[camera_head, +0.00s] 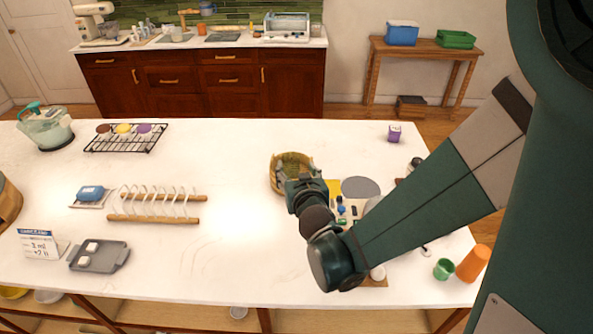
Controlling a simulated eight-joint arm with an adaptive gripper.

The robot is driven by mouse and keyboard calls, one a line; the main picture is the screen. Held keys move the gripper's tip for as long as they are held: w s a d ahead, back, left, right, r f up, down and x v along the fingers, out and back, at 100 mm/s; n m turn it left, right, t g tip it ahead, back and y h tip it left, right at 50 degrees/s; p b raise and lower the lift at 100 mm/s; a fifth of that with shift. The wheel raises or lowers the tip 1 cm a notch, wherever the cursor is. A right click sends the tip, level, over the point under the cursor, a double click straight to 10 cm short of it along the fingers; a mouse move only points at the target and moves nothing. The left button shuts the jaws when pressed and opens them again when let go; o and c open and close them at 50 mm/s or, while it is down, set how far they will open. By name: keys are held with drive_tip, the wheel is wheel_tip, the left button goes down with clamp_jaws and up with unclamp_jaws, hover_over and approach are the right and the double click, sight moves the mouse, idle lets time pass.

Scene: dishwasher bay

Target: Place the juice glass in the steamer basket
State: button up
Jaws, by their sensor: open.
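The steamer basket (291,156) is a round, woven, tan-green basket near the middle of the white table. My gripper (292,174) is over the basket's near side, with its fingertips inside or just above the rim. It is open. My wrist hides the near part of the basket, and I cannot tell whether anything lies inside. I cannot surely pick out the juice glass. A small green cup (443,269) and a larger orange tumbler (473,263) stand at the table's near right, both apart from my gripper.
Right of the basket are a grey disc (361,187), a yellow item (334,187) and small things partly behind my arm. A wooden-railed rack (154,219), a grey tray (99,257) and a black wire rack (126,139) stand left. The table between is clear.

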idle(0.4)
drive_tip(key=s+d+r+m+g+h, duration=0.1)
drive_tip(key=s+d+r+g+h, duration=0.2)
drive_tip(key=d, duration=0.5)
drive_tip(key=s+d+r+m, duration=0.1)
drive_tip(key=s+d+r, duration=0.2)
drive_tip(key=s+d, duration=0.45)
drive_tip(key=s+d+g, duration=0.2)
drive_tip(key=s+d, duration=0.2)
drive_tip(key=s, duration=0.5)
drive_tip(key=s+d+r+g, duration=0.1)
drive_tip(key=s+d, duration=0.3)
drive_tip(key=s, duration=0.5)
drive_tip(key=shift+s+d+r+g, duration=0.2)
drive_tip(key=shift+g, duration=0.5)
